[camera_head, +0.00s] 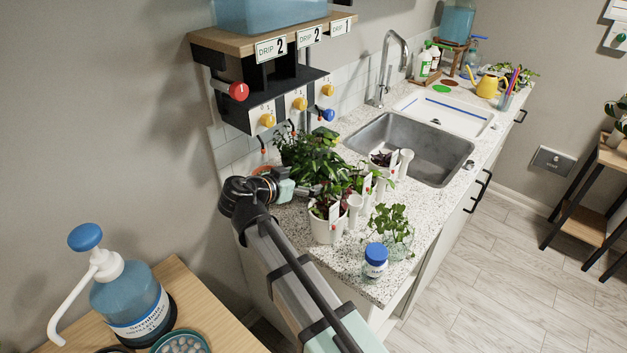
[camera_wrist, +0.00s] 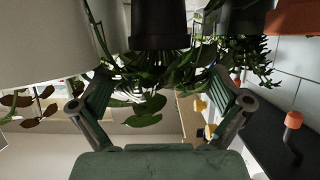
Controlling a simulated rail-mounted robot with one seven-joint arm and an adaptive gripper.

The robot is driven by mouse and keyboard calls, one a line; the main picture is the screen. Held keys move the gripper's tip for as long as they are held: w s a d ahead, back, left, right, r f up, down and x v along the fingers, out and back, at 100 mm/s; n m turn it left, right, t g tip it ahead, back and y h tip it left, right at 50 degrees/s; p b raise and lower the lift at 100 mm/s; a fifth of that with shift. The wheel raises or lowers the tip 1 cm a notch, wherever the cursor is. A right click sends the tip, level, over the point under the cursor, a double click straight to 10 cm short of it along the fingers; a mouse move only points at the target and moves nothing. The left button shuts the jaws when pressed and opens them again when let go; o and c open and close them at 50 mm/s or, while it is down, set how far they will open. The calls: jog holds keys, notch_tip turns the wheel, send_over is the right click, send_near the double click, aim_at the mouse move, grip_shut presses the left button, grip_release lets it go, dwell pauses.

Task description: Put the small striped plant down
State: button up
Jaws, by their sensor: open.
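My gripper (camera_head: 308,190) is low over the speckled counter (camera_head: 425,205), among the potted plants. In the wrist view, where the scene looks upside down, my gripper (camera_wrist: 162,88) has its fingers spread wide. A dark pot (camera_wrist: 160,25) with hanging-looking green leaves (camera_wrist: 150,104) shows between and beyond the fingers; I cannot tell whether they touch it. No stripes are clear on any leaf, so I cannot tell which plant is the small striped one. Leaves and my arm hide part of the pots near the gripper.
A white pot (camera_head: 327,230) with reddish leaves stands close beside my gripper, and a large bushy plant (camera_head: 305,153) stands behind. A leafy cutting (camera_head: 391,217) and a blue-capped jar (camera_head: 375,262) are near the front edge. The sink (camera_head: 425,150) lies beyond. A drip shelf (camera_head: 270,45) overhangs.

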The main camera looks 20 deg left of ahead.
jog(key=shift+b+v, duration=0.4)
jog(key=shift+v, duration=2.4)
